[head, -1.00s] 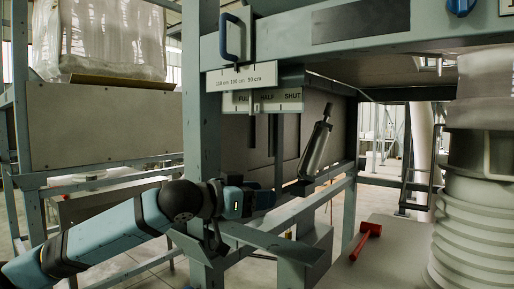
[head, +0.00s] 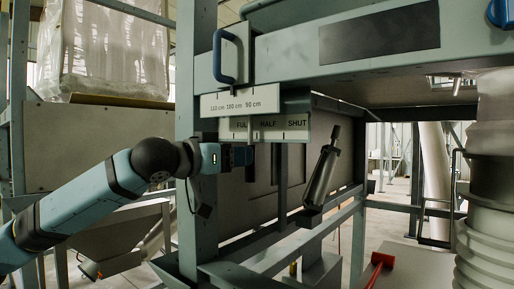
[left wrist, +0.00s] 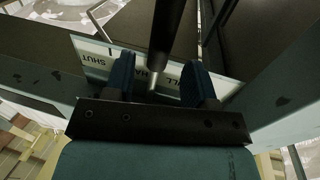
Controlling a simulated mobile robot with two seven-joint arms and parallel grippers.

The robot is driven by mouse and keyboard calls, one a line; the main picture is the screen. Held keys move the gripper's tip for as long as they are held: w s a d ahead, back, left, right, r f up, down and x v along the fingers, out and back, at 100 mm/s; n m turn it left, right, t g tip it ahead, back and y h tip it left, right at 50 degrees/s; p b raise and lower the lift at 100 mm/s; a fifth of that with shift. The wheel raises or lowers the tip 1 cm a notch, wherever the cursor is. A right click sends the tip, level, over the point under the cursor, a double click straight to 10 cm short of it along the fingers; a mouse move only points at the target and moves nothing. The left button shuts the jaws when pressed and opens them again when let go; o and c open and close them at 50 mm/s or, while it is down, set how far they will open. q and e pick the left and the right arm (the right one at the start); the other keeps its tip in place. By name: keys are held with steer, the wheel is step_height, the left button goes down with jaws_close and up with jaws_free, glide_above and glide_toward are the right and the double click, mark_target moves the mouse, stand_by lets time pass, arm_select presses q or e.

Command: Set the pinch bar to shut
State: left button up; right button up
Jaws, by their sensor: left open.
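The position plate (head: 268,122) reads FULL, HALF, SHUT from left to right. In the left wrist view the gripper (left wrist: 166,80) is open. A dark rod (left wrist: 168,30) with a metal tip, probably the lever, shows between the fingers, in front of the upside-down plate (left wrist: 95,58). My right gripper is out of view.
A blue-grey post (head: 195,70) and beam (head: 290,60) frame the plate. A height scale (head: 232,102) hangs above it. Below are frame rails (head: 330,215) and a red-handled tool (head: 380,265). A ribbed white spout (head: 485,235) stands at right.

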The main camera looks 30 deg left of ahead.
arm_select(q)
steer(key=p+x, duration=0.1)
steer(key=x, duration=0.4)
steer(key=shift+w+d+r, duration=0.1)
steer(key=shift+w, duration=0.4)
steer(key=shift+c, duration=0.5)
